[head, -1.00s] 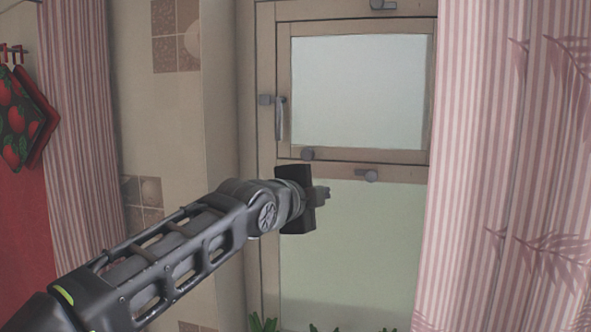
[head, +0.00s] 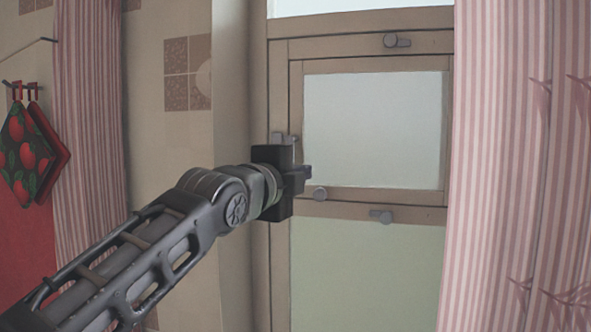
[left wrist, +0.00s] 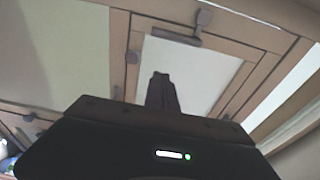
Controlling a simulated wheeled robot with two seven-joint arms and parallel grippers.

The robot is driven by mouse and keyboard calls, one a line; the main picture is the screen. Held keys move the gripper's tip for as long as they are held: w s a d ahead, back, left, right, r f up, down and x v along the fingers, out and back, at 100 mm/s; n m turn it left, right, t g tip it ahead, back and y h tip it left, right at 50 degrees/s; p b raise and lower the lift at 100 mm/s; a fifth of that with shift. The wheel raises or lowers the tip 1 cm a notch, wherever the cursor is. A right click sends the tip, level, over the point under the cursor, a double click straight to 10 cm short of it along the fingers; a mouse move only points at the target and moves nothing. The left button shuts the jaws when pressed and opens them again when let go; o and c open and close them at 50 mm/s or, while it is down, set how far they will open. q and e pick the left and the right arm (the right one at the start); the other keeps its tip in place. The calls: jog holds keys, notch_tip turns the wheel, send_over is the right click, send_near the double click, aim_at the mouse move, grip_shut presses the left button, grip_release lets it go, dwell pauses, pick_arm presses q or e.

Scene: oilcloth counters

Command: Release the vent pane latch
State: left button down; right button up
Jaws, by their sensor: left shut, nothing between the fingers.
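The vent pane (head: 375,125) is a small pale glass pane in a beige wooden frame, and it looks closed. Its grey latch shows in the head view only as a bracket (head: 278,138) at the pane's left edge; my gripper hides the handle below. In the left wrist view the latch handle (left wrist: 176,38) is a grey bar along the frame beside the pane (left wrist: 185,75). My left gripper (head: 307,172) is shut and empty, in front of the pane's lower left. Its fingers (left wrist: 161,92) appear apart from the handle. My right gripper is out of view.
Grey turn knobs sit above the pane (head: 396,41), at its lower left corner (head: 320,193) and on the rail below (head: 380,216). A striped pink curtain (head: 500,150) hangs close on the right, another (head: 88,120) on the left. Oven mitts (head: 22,150) hang at far left.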

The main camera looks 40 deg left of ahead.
pick_arm(q)
jog(key=w+a+p, duration=0.4)
jog(key=w+a, duration=0.1)
jog(key=shift+p, duration=0.3)
dwell(0.4)
